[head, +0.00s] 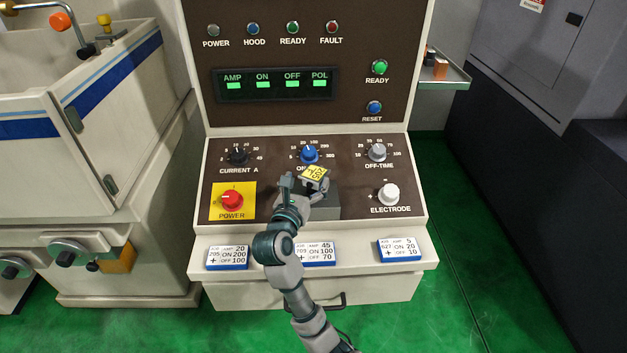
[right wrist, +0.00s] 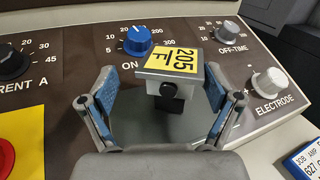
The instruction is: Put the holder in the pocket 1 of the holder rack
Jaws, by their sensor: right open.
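The holder (head: 315,173) is a small grey block with a yellow label on top, above the control panel's grey block (head: 327,205). In the right wrist view the holder (right wrist: 174,62) reads "205 F" and has a dark stem below it. My right gripper (head: 306,187) is open, with its fingers spread on either side of the holder. In the right wrist view the gripper (right wrist: 158,90) shows a gap between the fingers and the holder. My left gripper is not in view. I cannot make out a rack with numbered pockets.
The panel has a blue knob (head: 309,154), a red power knob (head: 232,200) and a white electrode knob (head: 388,194) close around the gripper. Job cards (head: 399,250) lie along the front ledge. A side shelf (head: 452,76) at the right bears small copper-coloured pieces. A tank (head: 70,130) stands left.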

